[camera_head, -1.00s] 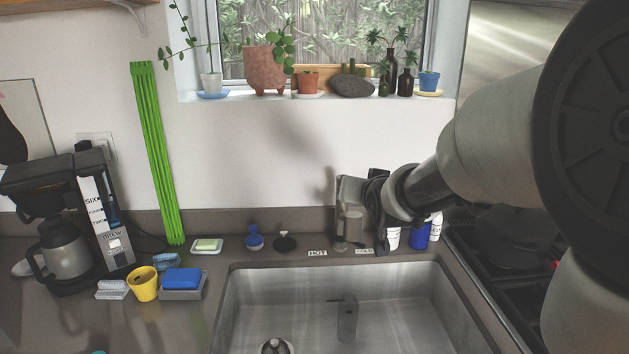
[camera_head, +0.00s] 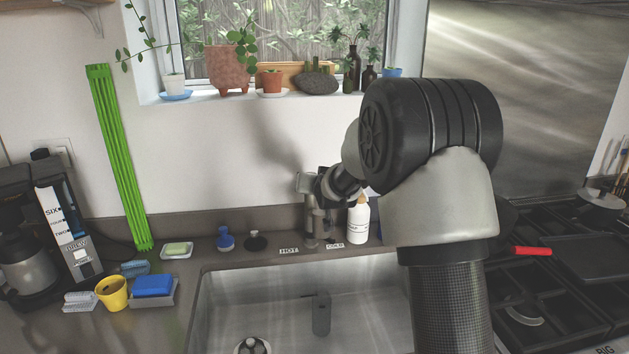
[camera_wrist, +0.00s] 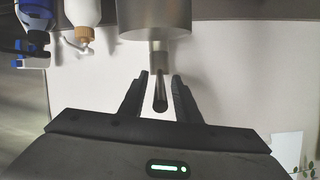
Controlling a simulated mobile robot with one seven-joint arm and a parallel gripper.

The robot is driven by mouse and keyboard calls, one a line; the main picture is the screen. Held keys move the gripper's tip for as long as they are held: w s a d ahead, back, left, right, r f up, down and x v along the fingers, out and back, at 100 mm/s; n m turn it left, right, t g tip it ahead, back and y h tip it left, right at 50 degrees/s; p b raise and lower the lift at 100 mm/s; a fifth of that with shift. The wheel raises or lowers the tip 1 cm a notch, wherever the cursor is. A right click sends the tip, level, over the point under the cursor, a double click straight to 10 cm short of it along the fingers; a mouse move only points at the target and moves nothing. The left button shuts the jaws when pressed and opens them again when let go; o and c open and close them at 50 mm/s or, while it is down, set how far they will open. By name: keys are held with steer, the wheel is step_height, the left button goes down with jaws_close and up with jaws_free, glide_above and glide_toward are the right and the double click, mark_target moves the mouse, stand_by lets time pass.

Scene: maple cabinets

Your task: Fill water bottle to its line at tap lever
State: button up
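The metal tap (camera_head: 312,222) stands behind the sink between a HOT label and a COLD label. My gripper (camera_head: 322,188) is at the top of the tap. In the wrist view the tap body (camera_wrist: 155,15) is at the top, and its thin lever (camera_wrist: 160,92) points down between my gripper's two fingers (camera_wrist: 160,88). The fingers are open, with a gap visible on each side of the lever. A grey, see-through upright shape (camera_head: 321,313) is in the sink below the tap; I cannot tell if it is the water bottle. No fill line or water stream is visible.
A white bottle with a brown top (camera_head: 357,222) stands right of the tap, close to my arm. The sink (camera_head: 215,312) lies in front. A soap dish (camera_head: 177,251), yellow cup (camera_head: 112,293) and blue sponge (camera_head: 153,285) are left. The stove (camera_head: 570,270) is right.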

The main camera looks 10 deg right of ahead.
steer(key=shift+w+f, duration=0.25)
steer(key=shift+w, duration=0.3)
jaws_close()
